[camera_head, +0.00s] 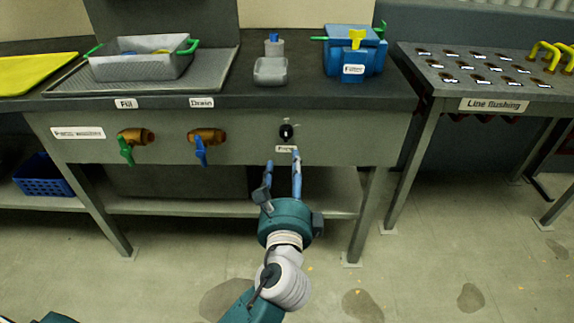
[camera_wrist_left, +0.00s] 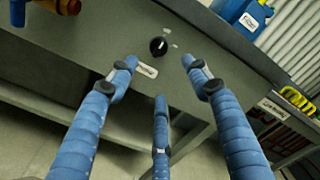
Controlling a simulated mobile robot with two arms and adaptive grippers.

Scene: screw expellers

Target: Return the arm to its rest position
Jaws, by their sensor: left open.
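My left gripper (camera_head: 282,172) is in front of the bench's front panel, just below a black knob (camera_head: 287,132) with a small label under it. Its blue fingers are spread open with nothing between them. In the left wrist view the three fingers of the gripper (camera_wrist_left: 165,85) point at the panel, and the black knob (camera_wrist_left: 158,46) is beyond their tips, with a visible gap. My left arm reaches up from the bottom of the head view. My right gripper is not in view.
The bench panel (camera_head: 235,150) carries a green-handled valve (camera_head: 126,150) and a blue-handled valve (camera_head: 200,150). A line flushing table (camera_head: 437,85) is at right. Floor in front is open.

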